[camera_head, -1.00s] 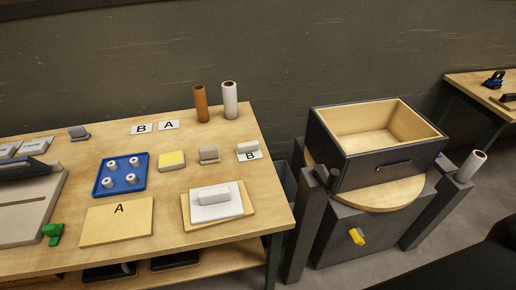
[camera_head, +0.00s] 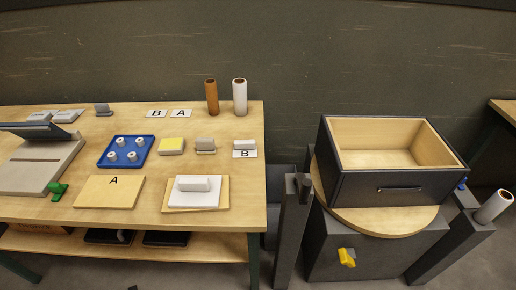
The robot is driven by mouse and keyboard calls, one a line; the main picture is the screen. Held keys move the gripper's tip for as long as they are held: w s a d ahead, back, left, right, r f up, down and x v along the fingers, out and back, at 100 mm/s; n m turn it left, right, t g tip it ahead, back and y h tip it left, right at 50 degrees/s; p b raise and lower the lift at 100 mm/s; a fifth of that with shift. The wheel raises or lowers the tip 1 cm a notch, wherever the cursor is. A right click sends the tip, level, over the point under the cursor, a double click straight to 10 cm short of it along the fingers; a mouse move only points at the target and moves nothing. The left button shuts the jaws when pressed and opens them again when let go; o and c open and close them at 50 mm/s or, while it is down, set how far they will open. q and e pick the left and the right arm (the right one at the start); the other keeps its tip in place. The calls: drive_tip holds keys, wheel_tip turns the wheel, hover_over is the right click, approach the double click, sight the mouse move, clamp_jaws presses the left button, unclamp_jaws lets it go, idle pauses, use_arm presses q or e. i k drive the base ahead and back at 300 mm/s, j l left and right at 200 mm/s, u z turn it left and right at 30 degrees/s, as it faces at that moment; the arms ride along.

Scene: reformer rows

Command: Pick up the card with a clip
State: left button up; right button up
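A white card marked B (camera_head: 245,154) lies near the right edge of the wooden table (camera_head: 240,215). A small pale block, which looks like a clip (camera_head: 243,145), sits at its back edge. Two more white cards, marked B (camera_head: 157,113) and A (camera_head: 181,113), lie flat at the back of the table with no clip visible on them. Neither of my grippers is in view.
A blue tray with white knobs (camera_head: 113,162), a yellow-topped block (camera_head: 171,146) and a grey block (camera_head: 205,146) are left of the card. Brown (camera_head: 211,98) and white (camera_head: 240,98) rolls stand behind. An open drawer box (camera_head: 400,186) stands right of the table.

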sight(242, 149)
drive_tip(key=k+l, duration=0.1)
drive_tip(key=l, duration=1.05)
drive_tip(key=k+l, duration=0.15)
drive_tip(key=l, duration=0.45)
